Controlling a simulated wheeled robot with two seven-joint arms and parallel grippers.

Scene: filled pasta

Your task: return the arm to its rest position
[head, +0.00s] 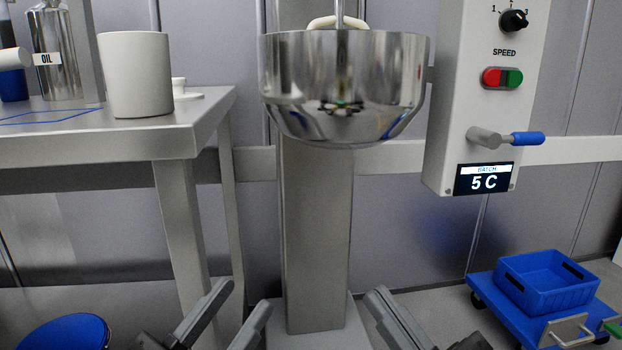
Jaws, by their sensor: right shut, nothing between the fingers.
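My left gripper (246,296) shows at the lower edge of the head view, left of the mixer's column. Its two grey fingers stand apart, with nothing seen between them. My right gripper (378,293) is at the lower edge, right of the column. Its fingers lie together and hold nothing. Both grippers are low, well below the steel mixing bowl (340,85). Most of both arms is out of view.
A steel table (150,140) at left carries a white cup (135,75) and an oil bottle (54,75). A control box (490,110) hangs at right. A blue crate (550,283) sits on a low blue cart at lower right. A blue round lid or seat (65,333) is lower left.

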